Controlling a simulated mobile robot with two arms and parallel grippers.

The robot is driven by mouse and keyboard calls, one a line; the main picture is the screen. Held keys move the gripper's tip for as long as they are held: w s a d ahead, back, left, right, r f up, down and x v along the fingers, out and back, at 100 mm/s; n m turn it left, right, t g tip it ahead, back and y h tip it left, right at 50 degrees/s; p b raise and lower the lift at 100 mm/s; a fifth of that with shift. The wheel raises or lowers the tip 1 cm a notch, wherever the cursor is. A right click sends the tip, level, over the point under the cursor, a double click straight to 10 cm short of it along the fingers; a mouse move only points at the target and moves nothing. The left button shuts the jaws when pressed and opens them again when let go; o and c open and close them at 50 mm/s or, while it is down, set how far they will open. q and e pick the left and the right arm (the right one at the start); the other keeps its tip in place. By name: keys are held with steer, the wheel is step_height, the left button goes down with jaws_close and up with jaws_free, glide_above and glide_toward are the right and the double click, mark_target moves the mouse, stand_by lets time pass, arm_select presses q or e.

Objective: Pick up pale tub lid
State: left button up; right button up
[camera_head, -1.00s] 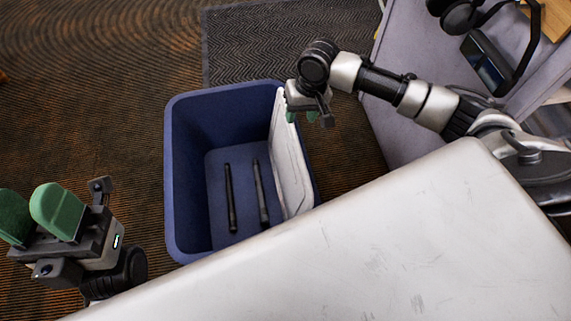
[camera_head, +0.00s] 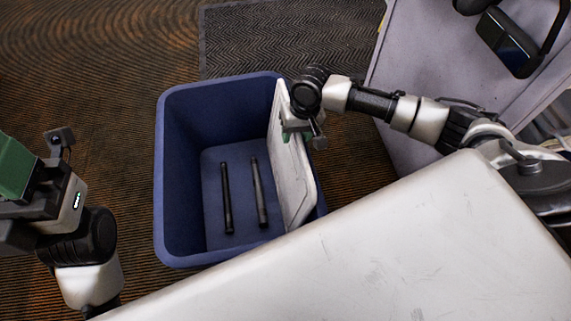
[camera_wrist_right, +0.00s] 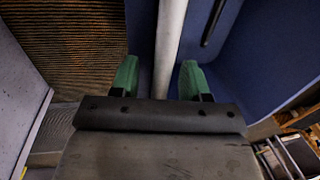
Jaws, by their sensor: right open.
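The pale tub lid (camera_head: 291,175) stands on edge, slightly tilted, along the right side inside the blue tub (camera_head: 178,105), its upper edge above the rim. My right gripper (camera_head: 297,132) is open at the lid's upper edge toward the far end. In the right wrist view the lid's edge (camera_wrist_right: 170,45) runs between the two green fingers of the right gripper (camera_wrist_right: 158,80), with a visible gap on each side. My left gripper (camera_head: 15,170) is at the left, partly cut off by the frame, away from the tub; its opening is hidden.
Two dark rods (camera_head: 227,198) lie on the tub's floor, left of the lid. A white table top (camera_head: 370,245) covers the near side. A grey panel (camera_head: 425,70) stands at the right, and a dark mat (camera_head: 290,40) lies behind the tub.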

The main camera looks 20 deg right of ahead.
steer(key=shift+c, duration=0.4)
jaws_close()
